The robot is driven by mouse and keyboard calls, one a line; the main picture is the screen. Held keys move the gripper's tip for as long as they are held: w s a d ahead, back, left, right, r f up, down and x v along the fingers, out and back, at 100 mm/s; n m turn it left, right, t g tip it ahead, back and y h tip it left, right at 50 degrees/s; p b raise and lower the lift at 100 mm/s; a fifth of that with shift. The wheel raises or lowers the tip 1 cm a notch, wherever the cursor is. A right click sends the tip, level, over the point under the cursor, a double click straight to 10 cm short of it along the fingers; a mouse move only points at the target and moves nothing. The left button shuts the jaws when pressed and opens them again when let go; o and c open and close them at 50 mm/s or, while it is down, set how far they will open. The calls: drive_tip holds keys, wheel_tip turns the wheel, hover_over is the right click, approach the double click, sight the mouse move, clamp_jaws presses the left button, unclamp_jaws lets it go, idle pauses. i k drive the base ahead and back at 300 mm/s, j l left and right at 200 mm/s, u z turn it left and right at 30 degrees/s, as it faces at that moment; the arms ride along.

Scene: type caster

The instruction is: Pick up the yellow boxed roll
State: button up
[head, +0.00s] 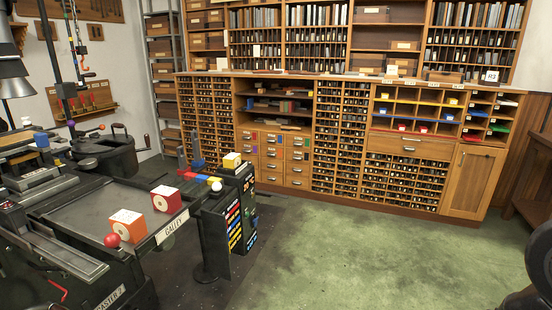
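A small yellow box with a pale top (232,160), which looks like the yellow boxed roll, sits on top of a dark machine cabinet (245,215) left of the picture's middle. Its upper faces are in clear view and nothing covers it. My gripper is not in view, so its distance from the box cannot be told.
An orange box (127,226) and a red box (166,199) stand on the galley machine (100,208) at left. A white knob (216,187) projects near the cabinet. Wooden type shelves (340,130) line the back wall. The green floor (370,255) is mostly clear.

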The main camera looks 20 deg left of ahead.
sight(232, 160)
drive_tip(key=i+l+u, duration=0.1)
drive_tip(key=i+u, duration=0.25)
drive_tip(key=i, duration=0.25)
drive_tip(key=i+l+u, duration=0.35)
drive_tip(key=i, duration=0.2)
drive_tip(key=i+l+u, duration=0.4)
drive_tip(key=i, duration=0.15)
drive_tip(key=i+l+u, duration=0.7)
drive_tip(key=l+u, duration=0.2)
drive_tip(key=l, duration=0.15)
drive_tip(key=i+l+u, duration=0.25)
drive_tip(key=l, duration=0.2)
drive_tip(key=k, duration=0.1)
